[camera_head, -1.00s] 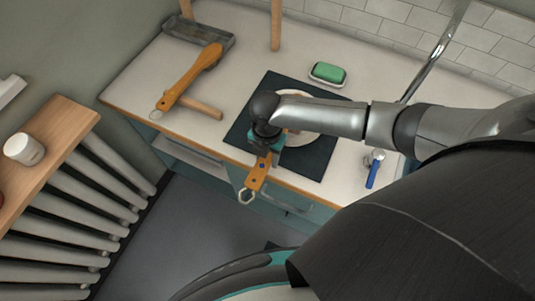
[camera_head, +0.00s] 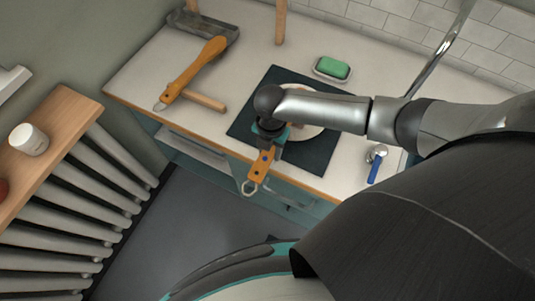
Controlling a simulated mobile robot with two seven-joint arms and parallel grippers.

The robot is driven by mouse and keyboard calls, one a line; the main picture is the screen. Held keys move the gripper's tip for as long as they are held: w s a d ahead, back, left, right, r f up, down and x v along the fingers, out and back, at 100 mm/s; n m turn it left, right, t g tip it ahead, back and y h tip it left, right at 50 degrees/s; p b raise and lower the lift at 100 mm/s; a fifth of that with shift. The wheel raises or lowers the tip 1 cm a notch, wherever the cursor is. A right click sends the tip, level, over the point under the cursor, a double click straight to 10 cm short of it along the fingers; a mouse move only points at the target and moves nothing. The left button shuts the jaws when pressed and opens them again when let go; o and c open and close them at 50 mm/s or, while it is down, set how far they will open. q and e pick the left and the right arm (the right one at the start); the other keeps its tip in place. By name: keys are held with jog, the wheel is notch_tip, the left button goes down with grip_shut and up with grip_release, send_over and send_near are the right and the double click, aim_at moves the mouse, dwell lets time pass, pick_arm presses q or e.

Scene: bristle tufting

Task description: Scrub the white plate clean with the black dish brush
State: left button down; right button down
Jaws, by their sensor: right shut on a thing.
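The white plate (camera_head: 313,129) lies on a dark mat on the counter, and my right arm hides much of it. My right gripper (camera_head: 271,136) is over the plate's left side, at the left part of the mat. It is shut on a tool with an orange handle (camera_head: 260,166) that ends in a metal ring and points past the counter's front edge. The tool's head is hidden under my gripper, so I cannot tell whether it is black or touches the plate. My left gripper is out of view.
A green sponge (camera_head: 333,68) sits in a dish behind the mat (camera_head: 319,160). An orange-handled tool (camera_head: 193,72) and a wooden bar (camera_head: 204,101) lie at the left, near a grey tray (camera_head: 217,26). A blue-handled item (camera_head: 375,167) and tap (camera_head: 440,47) are right.

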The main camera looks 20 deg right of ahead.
jog(key=shift+s, duration=0.1)
jog(key=shift+s+a+p, duration=0.75)
jog(key=shift+a, duration=0.15)
jog(key=shift+w+d, duration=0.1)
jog(key=shift+w, duration=0.05)
jog(key=shift+w+d+b, duration=0.25)
jog(key=shift+w+b, duration=0.1)
jog(key=shift+w, duration=0.1)
jog(key=shift+w+d, duration=0.35)
jog(key=shift+w, duration=0.2)
jog(key=shift+r, duration=0.1)
